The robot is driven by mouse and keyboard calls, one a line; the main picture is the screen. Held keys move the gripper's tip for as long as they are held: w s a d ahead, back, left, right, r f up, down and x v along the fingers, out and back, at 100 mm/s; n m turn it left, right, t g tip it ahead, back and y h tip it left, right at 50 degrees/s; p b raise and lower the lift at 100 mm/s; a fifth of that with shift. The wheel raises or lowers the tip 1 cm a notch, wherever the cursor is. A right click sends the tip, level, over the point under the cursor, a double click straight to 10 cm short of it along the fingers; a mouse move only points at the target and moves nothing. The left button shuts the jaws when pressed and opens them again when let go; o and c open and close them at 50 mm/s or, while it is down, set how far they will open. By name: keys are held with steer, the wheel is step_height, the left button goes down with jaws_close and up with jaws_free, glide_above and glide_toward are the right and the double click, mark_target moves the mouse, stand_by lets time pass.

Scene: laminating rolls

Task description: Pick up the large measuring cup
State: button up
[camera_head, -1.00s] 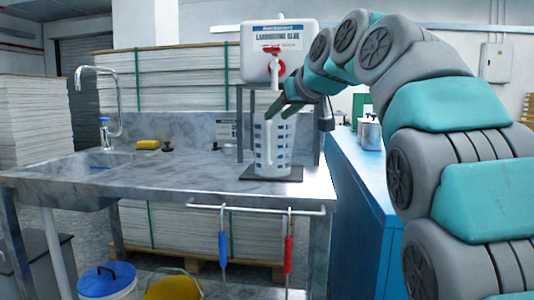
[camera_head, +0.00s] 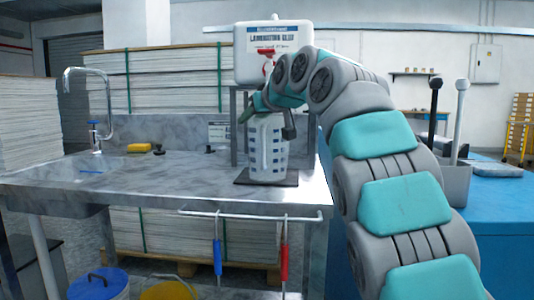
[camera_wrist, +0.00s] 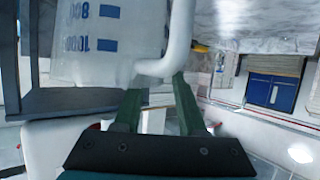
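The large measuring cup (camera_head: 266,150) is translucent white with blue markings. It stands upright on a dark pad (camera_head: 266,179) on the metal worktop, under the glue container's tap. In the wrist view the cup (camera_wrist: 105,35) appears inverted, with its pale handle (camera_wrist: 180,35) close ahead of the fingers. My gripper (camera_wrist: 157,92) is open, its two green fingers apart on either side of the handle's bent end. In the head view my gripper (camera_head: 250,110) is at the cup's upper part, partly hidden by the wrist. I cannot tell whether a finger touches the handle.
The laminating glue container (camera_head: 272,50) stands on a raised shelf above the cup. A sink with a tap (camera_head: 93,110), a yellow sponge (camera_head: 139,148) and dark knobs are to the left. A blue counter (camera_head: 510,215) lies right.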

jaws_close()
steer(key=shift+f, duration=0.1)
stand_by(1.3)
